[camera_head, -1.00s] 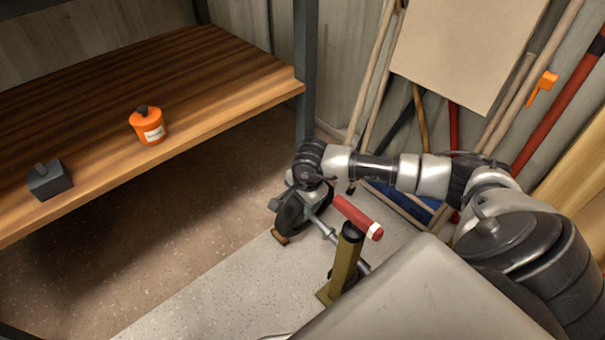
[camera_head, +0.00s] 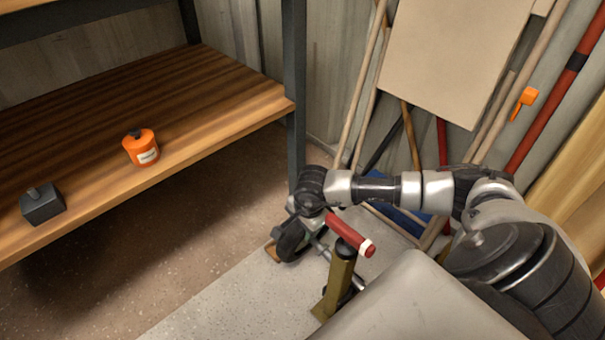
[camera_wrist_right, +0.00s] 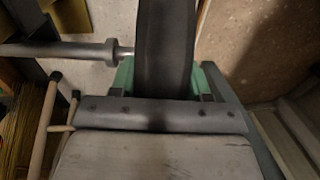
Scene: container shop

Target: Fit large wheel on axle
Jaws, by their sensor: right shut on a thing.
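The large wheel (camera_head: 291,243) is dark and upright, low over the floor in the head view. My right gripper (camera_head: 296,216) is shut on it from above. In the wrist view the wheel (camera_wrist_right: 165,50) stands between the green fingers of the right gripper (camera_wrist_right: 167,82). The metal axle (camera_wrist_right: 55,50) comes in from the left there, and its thin end past a collar meets the wheel's side. I cannot tell whether it is inside the hub. In the head view the axle (camera_head: 322,251) runs from the wheel toward an olive stand. My left gripper is not in view.
The olive stand (camera_head: 339,280) with a red handle (camera_head: 350,231) is close right of the wheel. A small wooden block (camera_head: 272,252) lies beside the wheel. A wooden shelf (camera_head: 200,110) at left holds an orange can (camera_head: 142,149) and a dark block (camera_head: 43,207). Poles lean behind.

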